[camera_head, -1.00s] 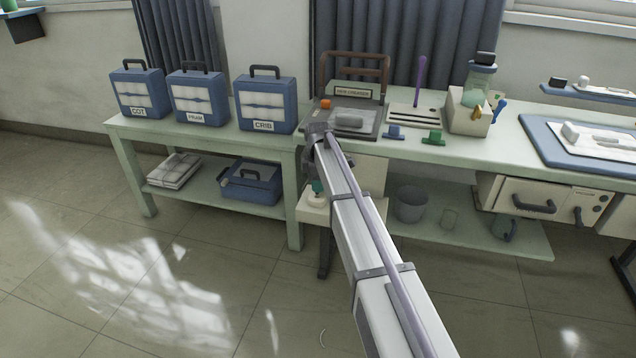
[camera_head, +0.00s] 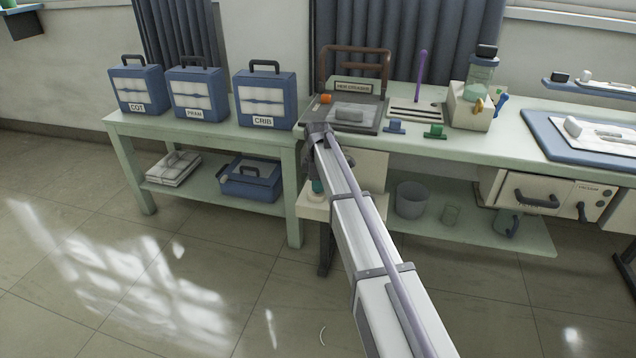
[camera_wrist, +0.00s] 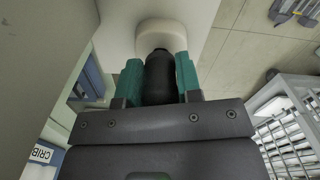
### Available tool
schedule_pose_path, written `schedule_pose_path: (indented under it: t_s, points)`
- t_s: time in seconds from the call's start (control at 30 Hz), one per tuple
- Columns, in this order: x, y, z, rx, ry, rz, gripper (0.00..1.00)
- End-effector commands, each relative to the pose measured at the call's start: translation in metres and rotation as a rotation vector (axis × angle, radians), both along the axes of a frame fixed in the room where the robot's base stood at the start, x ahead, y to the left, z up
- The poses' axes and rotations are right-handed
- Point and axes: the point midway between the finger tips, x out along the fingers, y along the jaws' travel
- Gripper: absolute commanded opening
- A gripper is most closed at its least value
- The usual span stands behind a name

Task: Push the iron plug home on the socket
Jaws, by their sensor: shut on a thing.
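In the wrist view, my gripper (camera_wrist: 158,80) has teal fingers shut on the sides of a dark iron plug (camera_wrist: 158,76). The plug's far end meets a round cream socket (camera_wrist: 162,34) on a pale surface. The plug's tip is hidden, so I cannot tell how deep it sits. In the head view, a teal bit of my gripper (camera_head: 318,187) shows beside my arm, just above a pale box (camera_head: 311,208) below the bench's left end. The plug is not clear there.
A green bench (camera_head: 470,150) carries a creaser board (camera_head: 352,112), small blocks and a bottle. A lower table (camera_head: 200,133) at left holds several blue cases, including the one marked CRIB (camera_head: 265,98). A bin (camera_head: 411,199) stands on the shelf right of my arm.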

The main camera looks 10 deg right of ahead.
Motion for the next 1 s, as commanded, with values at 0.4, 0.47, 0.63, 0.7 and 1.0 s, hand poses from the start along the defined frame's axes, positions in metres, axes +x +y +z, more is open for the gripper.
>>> schedule_pose_path:
  t_s: [0.4, 0.47, 0.63, 0.7, 1.0]
  points:
    - [0.0, 0.0, -0.0119, 0.0, 0.0, 0.0, 0.09]
    - [0.0, 0.0, -0.011, 0.0, 0.0, 0.0, 0.35]
    - [0.0, 0.0, -0.0106, 0.0, 0.0, 0.0, 0.52]
    - [0.0, 0.0, -0.0106, 0.0, 0.0, 0.0, 0.58]
    - [0.0, 0.0, -0.0083, 0.0, 0.0, 0.0, 0.62]
